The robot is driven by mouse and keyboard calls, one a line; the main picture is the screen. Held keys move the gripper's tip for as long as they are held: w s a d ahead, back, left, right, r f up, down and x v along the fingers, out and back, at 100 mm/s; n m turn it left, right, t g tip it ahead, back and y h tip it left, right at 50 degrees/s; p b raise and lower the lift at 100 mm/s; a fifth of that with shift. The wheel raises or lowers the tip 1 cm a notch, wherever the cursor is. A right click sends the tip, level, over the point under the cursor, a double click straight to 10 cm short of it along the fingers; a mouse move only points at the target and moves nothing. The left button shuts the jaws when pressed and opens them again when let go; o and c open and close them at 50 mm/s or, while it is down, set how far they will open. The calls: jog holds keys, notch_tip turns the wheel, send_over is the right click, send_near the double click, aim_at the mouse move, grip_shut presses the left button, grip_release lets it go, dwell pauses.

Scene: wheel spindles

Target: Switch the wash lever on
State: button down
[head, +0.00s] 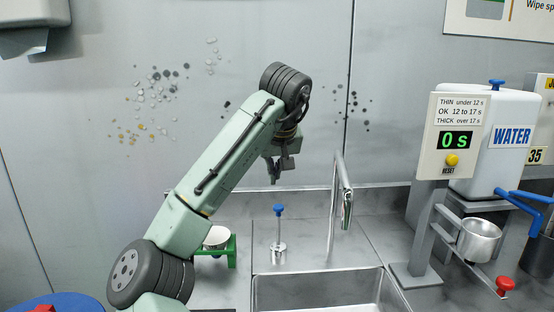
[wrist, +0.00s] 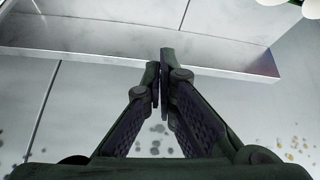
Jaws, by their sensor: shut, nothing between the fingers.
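A thin upright lever with a blue knob (head: 279,211) stands on a metal base on the steel counter, left of the tap (head: 342,195) and behind the sink; I take it to be the wash lever. My gripper (head: 273,181) is shut and empty, pointing down above the counter, apart from the lever and above its knob in the head view. In the wrist view the closed fingertips (wrist: 161,58) show against the steel surfaces, and the lever is not seen there.
The sink basin (head: 325,292) is at the front. A green stand with a pale round cup (head: 217,237) is left of the lever. At right are the WATER tank (head: 505,145), a timer panel (head: 455,138) reading 0 s, and a metal cup (head: 479,239).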

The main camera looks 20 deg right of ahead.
jog(key=f, duration=0.1)
jog(key=s+f+p, duration=0.1)
jog(key=s+f, duration=0.1)
jog(key=f, duration=0.1)
jog(key=shift+p, duration=0.35)
jog(key=shift+f+b, duration=0.25)
jog(key=shift+b, duration=0.05)
